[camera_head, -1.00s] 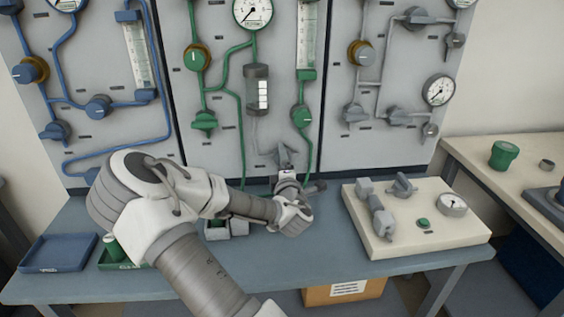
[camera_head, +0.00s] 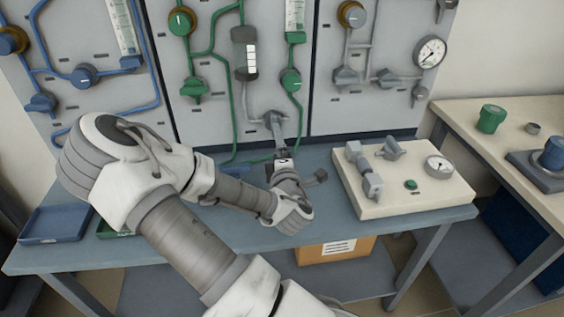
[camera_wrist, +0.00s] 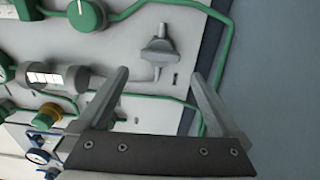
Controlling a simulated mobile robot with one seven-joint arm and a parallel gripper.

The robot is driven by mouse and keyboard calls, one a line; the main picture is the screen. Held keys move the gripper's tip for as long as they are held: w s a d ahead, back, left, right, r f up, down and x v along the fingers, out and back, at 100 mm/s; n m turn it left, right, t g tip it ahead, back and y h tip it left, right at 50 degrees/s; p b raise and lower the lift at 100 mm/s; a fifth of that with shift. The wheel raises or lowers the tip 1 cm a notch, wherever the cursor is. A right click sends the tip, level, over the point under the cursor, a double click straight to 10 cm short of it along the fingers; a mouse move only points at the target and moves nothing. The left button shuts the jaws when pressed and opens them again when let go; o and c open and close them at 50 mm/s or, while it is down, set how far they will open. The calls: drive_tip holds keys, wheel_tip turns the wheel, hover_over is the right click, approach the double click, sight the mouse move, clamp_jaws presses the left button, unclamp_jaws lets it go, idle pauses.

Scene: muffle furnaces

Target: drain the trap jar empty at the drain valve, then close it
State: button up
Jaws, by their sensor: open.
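The trap jar (camera_head: 244,55) is a dark-capped cylinder with a pale marked window, upright on the middle panel. It shows sideways in the wrist view (camera_wrist: 52,76). A thin grey pipe runs from it to the drain valve (camera_wrist: 158,47), a grey valve with a handle, low on the panel. In the head view the valve (camera_head: 273,117) is close to my gripper (camera_head: 281,150) and partly merges with it. In the wrist view my gripper (camera_wrist: 159,74) is open and empty, its fingers apart, with the valve beyond the gap between the tips. I see no contact. The jar's liquid level is unclear.
Green tubing (camera_head: 300,108) passes close to the right of the drain valve. A beige block with fittings (camera_head: 405,195) stands on the bench right of my gripper. A blue tray (camera_head: 55,224) lies at the bench's left end. Green knobs and valves surround the jar.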

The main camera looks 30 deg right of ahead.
drive_tip(key=p+v, duration=0.8)
drive_tip(key=p, duration=0.4)
drive_tip(key=shift+p, duration=0.3)
drive_tip(key=shift+s, duration=0.2)
idle(0.5)
